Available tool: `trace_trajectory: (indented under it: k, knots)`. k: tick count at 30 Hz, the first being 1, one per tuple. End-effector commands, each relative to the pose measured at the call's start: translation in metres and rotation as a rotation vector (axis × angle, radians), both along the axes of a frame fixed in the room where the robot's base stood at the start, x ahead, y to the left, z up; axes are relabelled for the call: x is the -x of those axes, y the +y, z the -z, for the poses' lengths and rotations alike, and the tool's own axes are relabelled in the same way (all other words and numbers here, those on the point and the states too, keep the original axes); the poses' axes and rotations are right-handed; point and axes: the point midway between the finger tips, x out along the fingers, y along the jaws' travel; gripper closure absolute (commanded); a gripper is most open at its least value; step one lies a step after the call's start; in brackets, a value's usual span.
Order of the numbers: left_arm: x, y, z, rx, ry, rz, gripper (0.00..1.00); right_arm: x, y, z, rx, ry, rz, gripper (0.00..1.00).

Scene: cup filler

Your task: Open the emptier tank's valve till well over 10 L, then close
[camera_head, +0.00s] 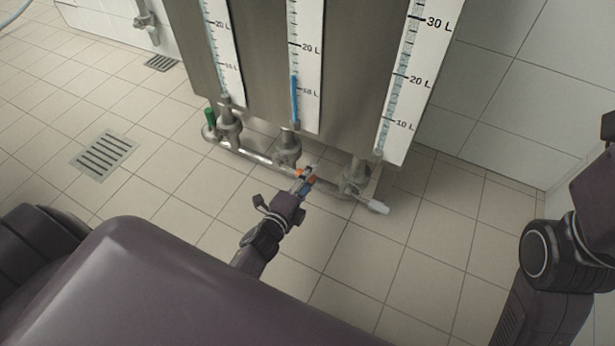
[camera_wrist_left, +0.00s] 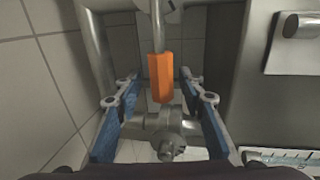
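The steel tank unit (camera_head: 355,75) carries three white gauge strips. The middle gauge (camera_head: 308,60) has a blue column reaching a little above its 10 L mark. The left gauge (camera_head: 222,45) and right gauge (camera_head: 412,85) show pale tubes whose levels I cannot tell. An orange valve handle (camera_head: 305,174) sits low in front of the tanks; it also shows in the left wrist view (camera_wrist_left: 160,77). My left gripper (camera_head: 303,184) is open around this handle, with its blue-padded fingers (camera_wrist_left: 160,98) on both sides and gaps visible. My right gripper is not in view.
A horizontal pipe (camera_head: 255,158) with several valve bodies runs under the tanks, ending in a pale spout (camera_head: 377,207). A green handle (camera_head: 209,118) is at its left. A floor drain (camera_head: 104,152) lies left. Tiled floor in front is clear.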

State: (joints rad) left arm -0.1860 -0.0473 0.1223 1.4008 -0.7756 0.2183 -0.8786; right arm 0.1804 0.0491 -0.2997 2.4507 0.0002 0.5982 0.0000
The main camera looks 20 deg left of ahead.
Motion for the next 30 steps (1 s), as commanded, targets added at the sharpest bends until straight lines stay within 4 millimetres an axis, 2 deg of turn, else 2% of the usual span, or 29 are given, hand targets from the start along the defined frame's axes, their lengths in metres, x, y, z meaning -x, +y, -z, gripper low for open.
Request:
trace_trajectory:
  k: [5,15,19,24,30]
  knots:
    - [0.014,0.001,-0.002,0.000,0.002,0.000,0.63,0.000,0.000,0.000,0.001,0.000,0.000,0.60]
    - [0.079,0.002,-0.014,0.001,0.003,0.000,0.63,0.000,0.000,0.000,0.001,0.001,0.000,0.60]
    - [0.100,0.003,-0.018,0.000,0.004,0.000,0.63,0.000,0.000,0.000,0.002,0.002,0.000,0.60]
    - [0.114,0.003,-0.022,-0.001,0.001,0.001,0.63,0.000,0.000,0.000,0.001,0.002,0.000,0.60]
    - [0.118,0.003,-0.023,-0.001,0.001,0.001,0.63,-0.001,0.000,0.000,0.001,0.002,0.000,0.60]
